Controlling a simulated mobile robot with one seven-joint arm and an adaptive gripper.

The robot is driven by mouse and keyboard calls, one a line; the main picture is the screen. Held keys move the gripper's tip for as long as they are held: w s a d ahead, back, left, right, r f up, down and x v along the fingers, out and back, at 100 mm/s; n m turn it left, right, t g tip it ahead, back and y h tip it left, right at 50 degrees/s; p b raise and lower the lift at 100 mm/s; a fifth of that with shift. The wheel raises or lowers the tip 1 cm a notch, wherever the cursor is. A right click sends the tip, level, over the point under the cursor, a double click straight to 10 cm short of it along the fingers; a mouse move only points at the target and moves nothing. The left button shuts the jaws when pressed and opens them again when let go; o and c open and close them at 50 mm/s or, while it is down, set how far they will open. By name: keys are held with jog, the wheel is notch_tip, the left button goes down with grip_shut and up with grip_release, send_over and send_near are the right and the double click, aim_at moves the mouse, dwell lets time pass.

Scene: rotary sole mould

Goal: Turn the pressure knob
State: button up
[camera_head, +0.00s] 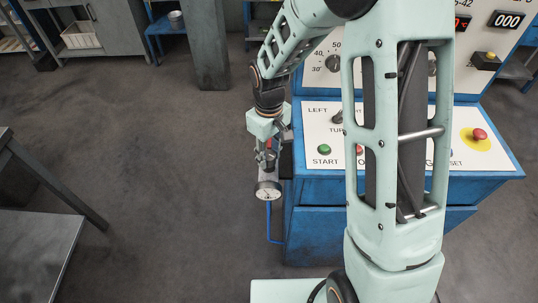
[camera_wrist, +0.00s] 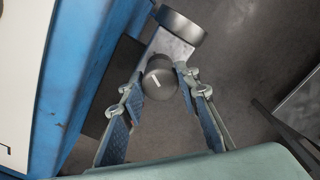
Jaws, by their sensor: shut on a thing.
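The pressure knob (camera_wrist: 158,78) is a dark grey round cap with a white pointer mark. It shows in the wrist view between the two fingers of my gripper (camera_wrist: 160,89). The fingers are closed on its sides. In the head view my gripper (camera_head: 268,158) points down at the left side of the blue console, just above a round white-faced gauge (camera_head: 268,190). The knob itself is hard to make out there behind the fingers. In the wrist view a dark round body (camera_wrist: 179,25) on a light bracket stands just beyond the knob.
The blue console (camera_head: 330,225) is close to the right of my gripper, with a green START button (camera_head: 324,149) and a red stop button (camera_head: 479,134). A blue hose (camera_head: 268,225) hangs below the gauge. Open floor lies to the left, with a metal table (camera_head: 35,250) beyond.

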aim_at(269, 154)
jog(key=m+b, duration=0.2)
jog(key=m, duration=0.3)
jog(key=m+b, duration=0.1)
jog(key=m, duration=0.4)
jog(key=shift+m, duration=0.4)
dwell(0.4)
jog(key=o, duration=1.2)
jog(key=shift+c, duration=0.2)
jog(key=shift+r, duration=0.1)
notch_tip(269, 154, up, 12)
